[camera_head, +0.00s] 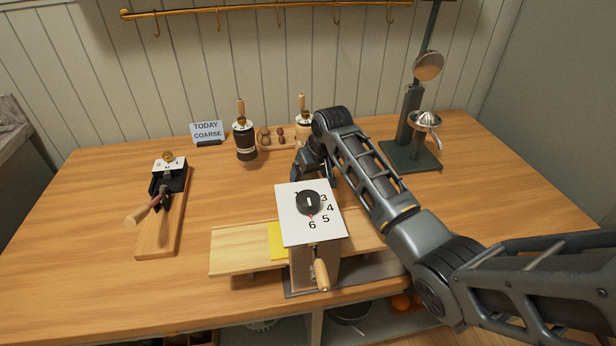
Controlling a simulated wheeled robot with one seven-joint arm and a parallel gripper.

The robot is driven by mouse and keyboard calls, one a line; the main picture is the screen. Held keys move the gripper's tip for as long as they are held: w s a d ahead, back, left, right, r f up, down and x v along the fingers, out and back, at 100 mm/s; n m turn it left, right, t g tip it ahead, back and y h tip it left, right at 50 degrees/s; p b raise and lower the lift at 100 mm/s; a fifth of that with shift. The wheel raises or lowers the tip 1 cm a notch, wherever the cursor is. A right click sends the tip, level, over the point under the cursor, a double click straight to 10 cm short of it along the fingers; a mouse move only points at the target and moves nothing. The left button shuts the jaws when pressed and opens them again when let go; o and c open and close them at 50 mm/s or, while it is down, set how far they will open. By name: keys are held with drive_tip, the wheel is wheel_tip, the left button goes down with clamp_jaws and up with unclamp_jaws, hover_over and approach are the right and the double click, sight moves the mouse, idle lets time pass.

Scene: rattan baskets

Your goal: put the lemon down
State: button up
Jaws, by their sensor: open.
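I cannot make out a lemon in the head view. My gripper (315,171) is low over the middle of the wooden table (90,215), just behind a white-topped box with a numbered dial (293,222). It is open. The box and my own arm hide part of the fingers, and the space between them does not show clearly. A flat yellow patch (278,241) beside the box looks like a card or panel, not a lemon.
Behind my gripper stand a dark grinder (246,143) and a second one (304,128). A tall press stand (408,130) is at the back right, a board with a handled device (165,205) at left. Orange round things (401,303) show below the table.

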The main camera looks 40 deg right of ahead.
drive_tip(key=shift+c, duration=0.2)
drive_tip(key=c, duration=1.2)
drive_tip(key=shift+r, duration=0.1)
drive_tip(key=shift+c, duration=0.2)
drive_tip(key=shift+r, duration=0.5)
wheel_tip(320, 180, up, 3)
drive_tip(key=shift+f+b, duration=0.1)
drive_tip(key=shift+b, duration=0.2)
drive_tip(key=s+d+r+b, duration=0.1)
drive_tip(key=s+d+r, duration=0.6)
drive_tip(key=s, duration=0.1)
drive_tip(key=shift+s+d, duration=0.35)
drive_tip(key=shift+d, duration=0.05)
drive_tip(key=shift+s, duration=0.1)
